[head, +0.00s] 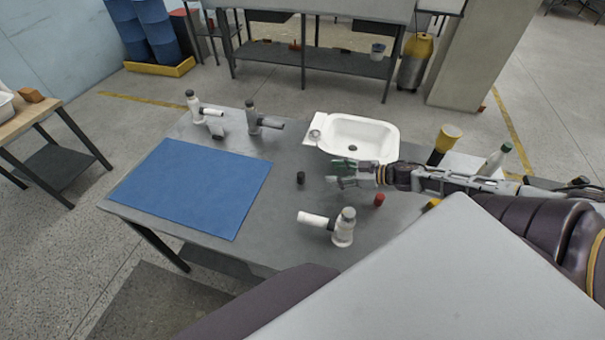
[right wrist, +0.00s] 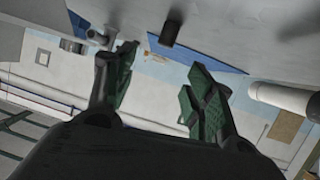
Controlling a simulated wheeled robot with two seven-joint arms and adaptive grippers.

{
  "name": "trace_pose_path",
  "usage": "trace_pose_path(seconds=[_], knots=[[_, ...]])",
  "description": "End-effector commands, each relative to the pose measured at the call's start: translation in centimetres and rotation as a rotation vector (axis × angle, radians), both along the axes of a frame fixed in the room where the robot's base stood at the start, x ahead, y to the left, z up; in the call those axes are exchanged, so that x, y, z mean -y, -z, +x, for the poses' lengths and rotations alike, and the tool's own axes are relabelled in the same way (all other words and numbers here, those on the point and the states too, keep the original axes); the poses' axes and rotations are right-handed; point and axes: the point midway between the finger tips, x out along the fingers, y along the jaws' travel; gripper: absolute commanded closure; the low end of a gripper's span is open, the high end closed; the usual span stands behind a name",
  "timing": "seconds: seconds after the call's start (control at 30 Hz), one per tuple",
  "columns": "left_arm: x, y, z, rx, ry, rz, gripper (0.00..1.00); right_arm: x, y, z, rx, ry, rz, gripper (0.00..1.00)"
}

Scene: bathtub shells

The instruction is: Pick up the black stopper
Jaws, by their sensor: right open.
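The black stopper (head: 301,177) is a small dark cylinder upright on the grey table, right of the blue mat. My right gripper (head: 338,174) is open and empty, a short way to the right of the stopper and pointing left toward it. In the right wrist view, which is upside down, the stopper (right wrist: 171,28) shows beyond the gap between the spread green-padded fingers (right wrist: 164,60), not touched by them. My left gripper is not in view.
A red stopper (head: 379,199) and a white tap (head: 341,226) stand near my right gripper. A white sink (head: 359,136) is behind it. Two more taps (head: 252,118) (head: 193,103) stand at the back. The blue mat (head: 192,186) is bare.

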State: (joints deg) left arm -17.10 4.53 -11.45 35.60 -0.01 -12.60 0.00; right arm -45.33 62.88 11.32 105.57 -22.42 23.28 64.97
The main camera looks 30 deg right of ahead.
Motion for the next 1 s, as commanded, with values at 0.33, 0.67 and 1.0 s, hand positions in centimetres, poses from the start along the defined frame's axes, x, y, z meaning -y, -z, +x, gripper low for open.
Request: trace_pose_path(seconds=[0.33,0.67,1.0], knots=[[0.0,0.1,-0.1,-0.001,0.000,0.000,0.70,-1.7,0.5,-0.7,-0.062,-0.002,0.069,0.46],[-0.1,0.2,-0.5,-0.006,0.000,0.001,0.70,-1.7,0.6,-0.6,-0.060,-0.002,0.067,0.46],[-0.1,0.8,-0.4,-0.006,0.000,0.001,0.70,-2.5,1.1,0.4,-0.059,-0.002,0.067,0.46]])
